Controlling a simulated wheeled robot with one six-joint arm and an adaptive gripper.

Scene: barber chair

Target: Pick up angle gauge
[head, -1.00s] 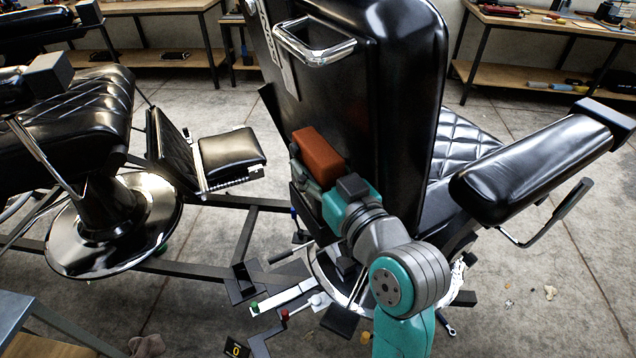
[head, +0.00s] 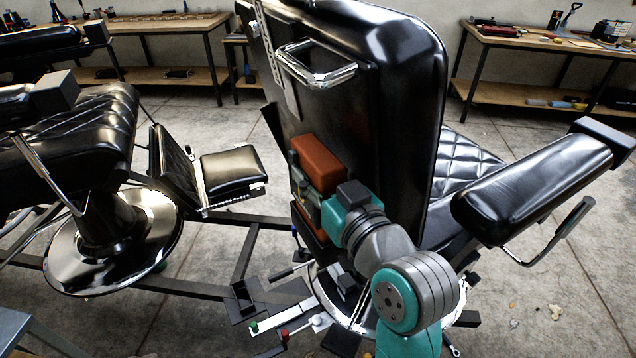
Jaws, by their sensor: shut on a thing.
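My gripper (head: 306,205) is in front of the lower back of the black barber chair (head: 400,110), at the end of my teal and grey arm. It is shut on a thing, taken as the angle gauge. Its fingertips and most of what lies between them are hidden by the gripper body and wrist. A red-brown block (head: 321,162) shows directly above the gripper, and a smaller red-brown patch (head: 317,222) shows below it. I cannot tell whether these belong to the gauge or to the gripper. No clear gauge face or scale is visible.
A chrome handle (head: 318,70) juts from the chair back above my gripper. A padded armrest (head: 535,180) reaches out at right. Dark frame bars and small tools, including a white strip (head: 284,317), lie low near the chair base. A footrest (head: 230,165) stands left; open floor lies beyond.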

